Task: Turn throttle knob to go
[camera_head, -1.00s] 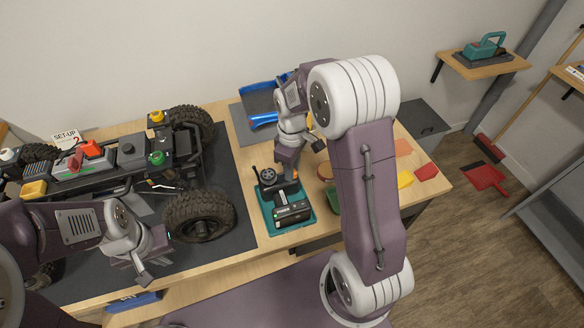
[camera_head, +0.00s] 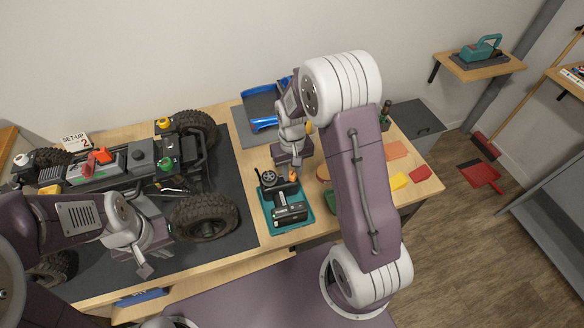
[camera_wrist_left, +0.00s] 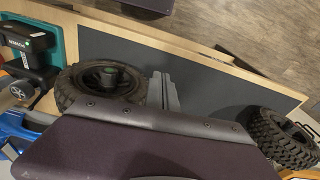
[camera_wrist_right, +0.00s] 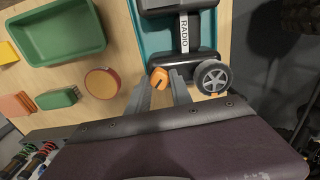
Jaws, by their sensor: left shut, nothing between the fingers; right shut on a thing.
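The radio transmitter (camera_head: 290,214) lies in a teal tray (camera_head: 304,226) on the bench; it also shows in the right wrist view (camera_wrist_right: 184,60). It has a grey-hubbed wheel (camera_wrist_right: 213,77). The orange throttle knob (camera_wrist_right: 158,77) has a dark mark and sits beside the transmitter's body. My right gripper (camera_wrist_right: 160,84) is shut on the knob, one finger on each side of it. My left gripper (camera_head: 146,271) is shut and empty in front of the crawler (camera_head: 138,155), near its front wheel (camera_head: 205,217); its fingers also show in the left wrist view (camera_wrist_left: 163,90).
A green bin (camera_wrist_right: 60,32), a round orange-topped piece (camera_wrist_right: 102,83) and coloured pads (camera_head: 398,181) lie to the right of the tray in the head view. A blue dustpan-like tray (camera_head: 262,103) stands behind. The dark mat (camera_head: 232,180) has bare room beside the crawler.

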